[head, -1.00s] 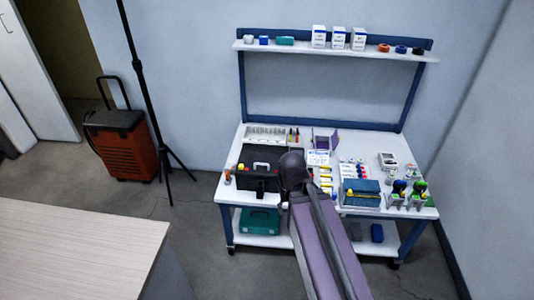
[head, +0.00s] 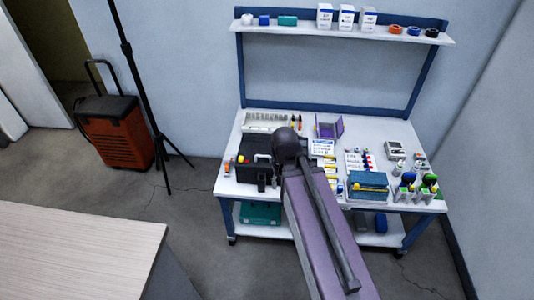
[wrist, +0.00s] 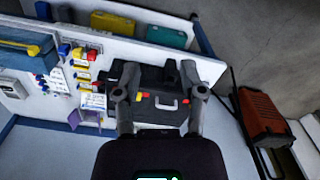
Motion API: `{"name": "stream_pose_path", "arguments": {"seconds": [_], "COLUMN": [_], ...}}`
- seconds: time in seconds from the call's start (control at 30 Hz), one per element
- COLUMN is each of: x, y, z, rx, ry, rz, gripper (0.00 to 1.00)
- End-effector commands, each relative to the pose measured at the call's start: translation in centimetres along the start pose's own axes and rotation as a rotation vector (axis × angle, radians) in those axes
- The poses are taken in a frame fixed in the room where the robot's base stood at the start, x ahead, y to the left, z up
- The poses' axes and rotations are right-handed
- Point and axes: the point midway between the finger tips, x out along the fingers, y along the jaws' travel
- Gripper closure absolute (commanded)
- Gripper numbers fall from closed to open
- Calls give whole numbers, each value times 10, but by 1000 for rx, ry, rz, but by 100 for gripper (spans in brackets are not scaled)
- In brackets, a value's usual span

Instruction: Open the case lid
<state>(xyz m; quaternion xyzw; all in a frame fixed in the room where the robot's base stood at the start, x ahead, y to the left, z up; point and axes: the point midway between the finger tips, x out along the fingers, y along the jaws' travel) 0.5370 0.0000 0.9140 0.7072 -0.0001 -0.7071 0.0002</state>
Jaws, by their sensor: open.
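The case (head: 254,171) is black and stands at the left of the workbench, with its lid apparently down; my arm covers its right side in the head view. In the wrist view the case (wrist: 160,116) lies beneath and between my fingers, with a light handle (wrist: 166,104) and small red and yellow parts on it. My gripper (wrist: 158,76) is open and empty, its two fingers spread over the case. I cannot tell whether a finger touches it.
The workbench (head: 228,187) holds a blue box (head: 367,181), a purple open case (head: 329,127) and several small bottles right of the case. A tripod (head: 137,90) and an orange wheeled case (head: 115,132) stand left. A pale table (head: 75,245) is in front.

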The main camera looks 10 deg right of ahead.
Motion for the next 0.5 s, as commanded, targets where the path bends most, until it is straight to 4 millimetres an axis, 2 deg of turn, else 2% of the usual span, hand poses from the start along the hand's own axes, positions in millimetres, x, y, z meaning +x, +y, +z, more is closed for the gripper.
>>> {"name": "stream_pose_path", "arguments": {"seconds": [0.27, 0.5], "x": [0, 6], "y": [0, -3], "z": [-2, -25], "rx": [-8, -118], "ry": [2, 23], "rz": [-2, -30], "gripper": [47, 47]}}
